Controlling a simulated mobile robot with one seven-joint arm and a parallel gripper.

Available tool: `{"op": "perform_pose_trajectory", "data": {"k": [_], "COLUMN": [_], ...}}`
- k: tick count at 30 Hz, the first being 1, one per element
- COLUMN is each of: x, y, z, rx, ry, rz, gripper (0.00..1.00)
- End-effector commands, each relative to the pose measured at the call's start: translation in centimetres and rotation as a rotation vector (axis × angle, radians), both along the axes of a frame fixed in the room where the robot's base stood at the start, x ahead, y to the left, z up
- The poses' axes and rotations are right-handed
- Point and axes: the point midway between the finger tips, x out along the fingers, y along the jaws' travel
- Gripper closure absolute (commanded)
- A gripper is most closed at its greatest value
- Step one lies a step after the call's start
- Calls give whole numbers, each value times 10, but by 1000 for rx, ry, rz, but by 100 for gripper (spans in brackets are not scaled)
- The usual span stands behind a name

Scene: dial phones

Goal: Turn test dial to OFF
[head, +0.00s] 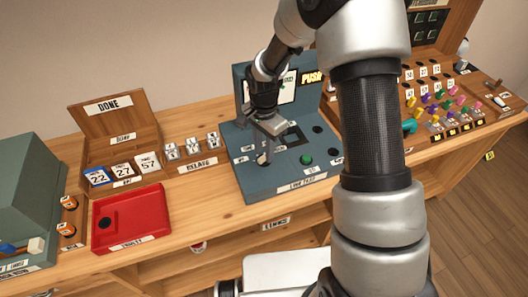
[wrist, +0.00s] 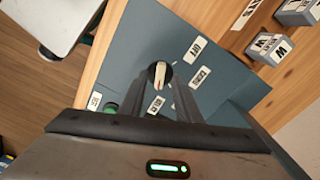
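The test dial (wrist: 159,74) is a dark round knob with a white pointer bar on the blue-grey test panel (head: 232,178). Labels ring it; the one at its upper right in the wrist view seems to read OFF (wrist: 195,50). The bar lies nearly upright in that view, not in line with that label; which end points is unclear. My gripper (wrist: 160,90) is open, pointing down at the panel, with one finger on each side of the dial. I cannot tell whether the fingers touch it. In the head view my gripper (head: 266,148) partly hides the dial.
A green button (head: 306,159) sits on the panel right of the dial. Left of the panel are small labelled blocks (head: 192,147), a red tray (head: 138,212) and a wooden DONE box (head: 115,122). A board with coloured plugs (head: 440,105) stands to the right.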

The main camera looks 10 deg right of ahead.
Motion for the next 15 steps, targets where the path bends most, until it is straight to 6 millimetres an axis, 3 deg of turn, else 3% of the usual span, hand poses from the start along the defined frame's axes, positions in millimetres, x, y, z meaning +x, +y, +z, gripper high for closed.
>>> {"op": "perform_pose_trajectory", "data": {"k": [5, 14, 15], "x": [0, 0, 0], "y": [0, 0, 0], "z": [-14, -15, -15], "rx": [0, 1, 1], "ry": [0, -1, -1], "rz": [1, 1, 1], "gripper": [70, 70, 76]}}
